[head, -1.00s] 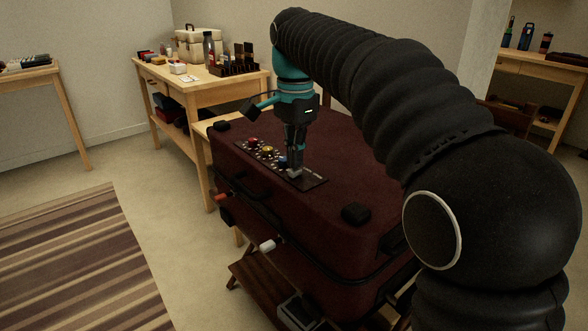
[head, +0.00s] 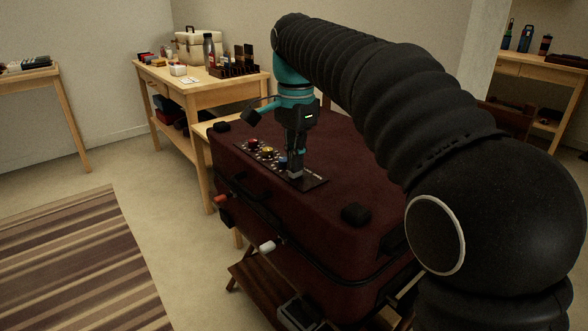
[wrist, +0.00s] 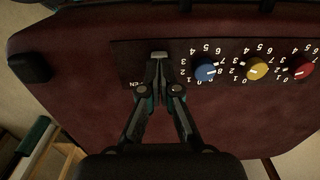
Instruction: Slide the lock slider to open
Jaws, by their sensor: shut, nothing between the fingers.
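The dark red suitcase (head: 330,185) lies on a low wooden stand. A dark lock panel (head: 312,184) is set in its top, with a red dial (wrist: 300,68), a yellow dial (wrist: 257,69) and a blue dial (wrist: 206,69) in a row. My gripper (head: 295,176) points down over that end of the panel. In the wrist view its fingertips (wrist: 158,57) are together at the slider area, beside the blue dial.
Black corner pads (head: 355,213) stand up from the suitcase top. A wooden table (head: 190,85) with bottles and boxes is behind it. A striped rug (head: 75,260) lies at the left on open floor.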

